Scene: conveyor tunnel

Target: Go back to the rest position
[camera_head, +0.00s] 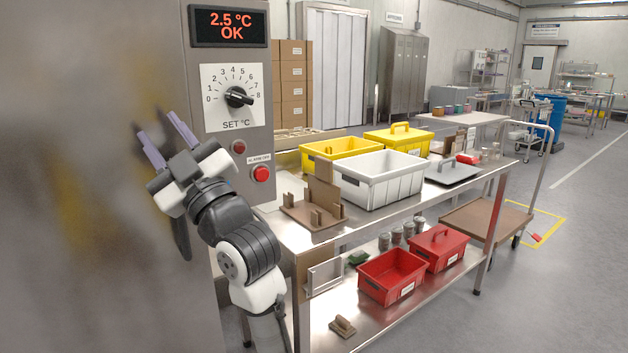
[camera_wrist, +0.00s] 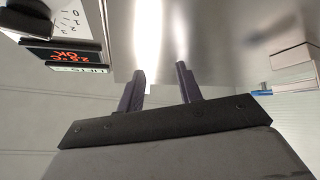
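My gripper (camera_head: 164,133) is raised at the left of the head view, in front of the steel cabinet (camera_head: 90,200) and left of its control panel. Its two purple fingers stand apart with nothing between them. In the wrist view the fingers (camera_wrist: 160,84) also show apart and empty against the steel surface. The panel has a dial (camera_head: 237,97), a display (camera_head: 231,26) reading 2.5 °C OK and a red button (camera_head: 261,174). I cannot tell the exact gap between the fingers and the cabinet.
A steel table (camera_head: 330,235) stands to the right, with yellow bins, a white bin (camera_head: 385,188) and a brown fixture (camera_head: 313,212) on top. Red bins (camera_head: 392,276) sit on its lower shelf. A brown-topped cart (camera_head: 487,219) is beyond. The floor at right is largely clear.

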